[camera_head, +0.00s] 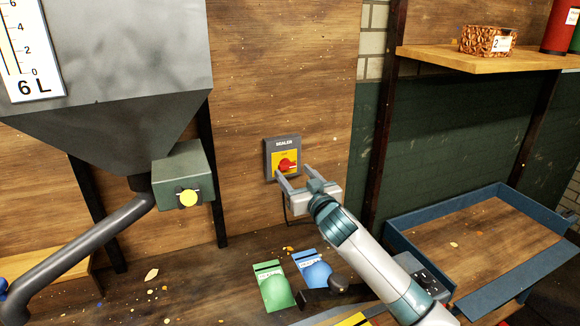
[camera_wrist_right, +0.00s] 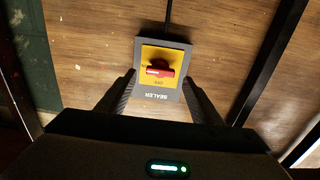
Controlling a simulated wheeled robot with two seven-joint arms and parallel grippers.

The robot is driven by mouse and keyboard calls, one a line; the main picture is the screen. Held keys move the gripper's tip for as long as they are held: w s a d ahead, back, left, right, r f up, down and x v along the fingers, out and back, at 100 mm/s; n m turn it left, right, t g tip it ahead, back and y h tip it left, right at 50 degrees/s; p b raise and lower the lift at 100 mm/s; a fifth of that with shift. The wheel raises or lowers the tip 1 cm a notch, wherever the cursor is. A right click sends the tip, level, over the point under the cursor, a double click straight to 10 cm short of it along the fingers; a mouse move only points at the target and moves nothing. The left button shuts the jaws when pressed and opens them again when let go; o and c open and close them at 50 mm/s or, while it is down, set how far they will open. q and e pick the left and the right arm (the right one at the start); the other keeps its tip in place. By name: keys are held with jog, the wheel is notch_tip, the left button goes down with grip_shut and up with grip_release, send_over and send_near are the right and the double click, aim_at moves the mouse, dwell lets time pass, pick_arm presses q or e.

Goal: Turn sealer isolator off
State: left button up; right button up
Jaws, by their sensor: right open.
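The sealer isolator (camera_head: 283,157) is a grey box on the wooden wall panel, with a yellow plate and a "SEALER" label. Its red rotary knob (camera_head: 287,165) is in the lower part of the plate. In the right wrist view the box appears upside down, and the red knob (camera_wrist_right: 158,71) lies roughly sideways across the yellow plate. My right gripper (camera_head: 294,173) is open just in front of the box's lower part. In the wrist view its two fingers (camera_wrist_right: 160,92) stand either side of the box, with the knob beyond them and nothing held. My left gripper is out of view.
A grey hopper (camera_head: 120,70) with a green box (camera_head: 183,175) stands at left. A blue-rimmed tray (camera_head: 440,215) is at right, below a wooden shelf (camera_head: 480,60).

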aim_at(288, 167)
jog(key=shift+p+x, duration=0.3)
jog(key=shift+x, duration=1.6)
jog(key=c, duration=1.1)
